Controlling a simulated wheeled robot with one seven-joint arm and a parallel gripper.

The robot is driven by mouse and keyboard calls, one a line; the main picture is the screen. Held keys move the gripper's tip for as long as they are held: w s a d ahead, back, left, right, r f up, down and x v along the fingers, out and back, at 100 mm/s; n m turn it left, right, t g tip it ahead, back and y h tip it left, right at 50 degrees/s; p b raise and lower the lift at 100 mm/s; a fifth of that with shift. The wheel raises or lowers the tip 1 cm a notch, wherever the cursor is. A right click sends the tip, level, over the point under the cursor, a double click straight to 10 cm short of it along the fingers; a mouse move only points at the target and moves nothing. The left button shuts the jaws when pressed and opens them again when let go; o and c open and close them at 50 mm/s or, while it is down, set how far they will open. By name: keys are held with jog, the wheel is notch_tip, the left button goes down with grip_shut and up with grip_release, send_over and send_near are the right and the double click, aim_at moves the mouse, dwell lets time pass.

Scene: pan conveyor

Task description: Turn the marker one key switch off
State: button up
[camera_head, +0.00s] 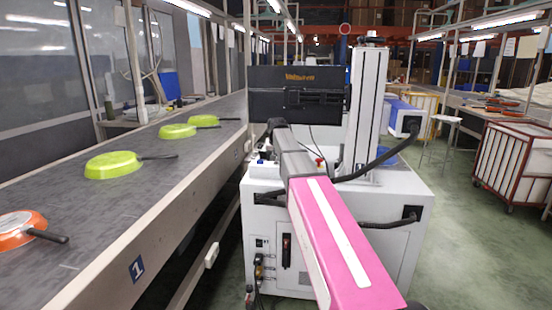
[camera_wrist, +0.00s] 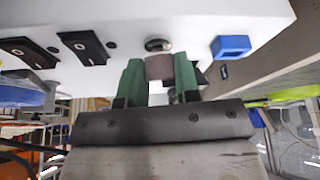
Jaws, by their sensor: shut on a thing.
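The marker one machine is a white cabinet (camera_head: 405,200) in the middle of the head view, with a black screen above its top. In the wrist view its white panel (camera_wrist: 210,40) fills the top. A round metal key switch (camera_wrist: 157,45) sits on that panel. My gripper (camera_wrist: 159,68) has green fingertips, one on each side of a small brownish-grey key (camera_wrist: 159,67) at the switch, and is shut on it. The fingers partly cover the area below the switch. In the head view my arm hides the gripper and the switch.
Black rocker switches (camera_wrist: 84,47) and a blue part (camera_wrist: 231,47) flank the key switch on the panel. A conveyor (camera_head: 190,160) with green pans (camera_head: 113,165) and an orange pan (camera_head: 22,230) runs along the left.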

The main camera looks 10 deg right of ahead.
jog(key=n+y, duration=0.1)
jog(key=n, duration=0.3)
jog(key=shift+y, duration=0.3)
jog(key=n+y, duration=0.1)
jog(key=n, duration=0.3)
jog(key=shift+w+d+g, duration=0.1)
jog(key=shift+g, duration=0.3)
jog(key=n, duration=0.2)
jog(key=n+g+y, duration=0.1)
jog(key=n, duration=0.1)
jog(key=shift+y, duration=0.3)
jog(key=shift+n+g+y, duration=0.3)
jog(key=shift+n+g, duration=0.3)
jog(key=shift+n, duration=1.1)
jog(key=o, duration=0.9)
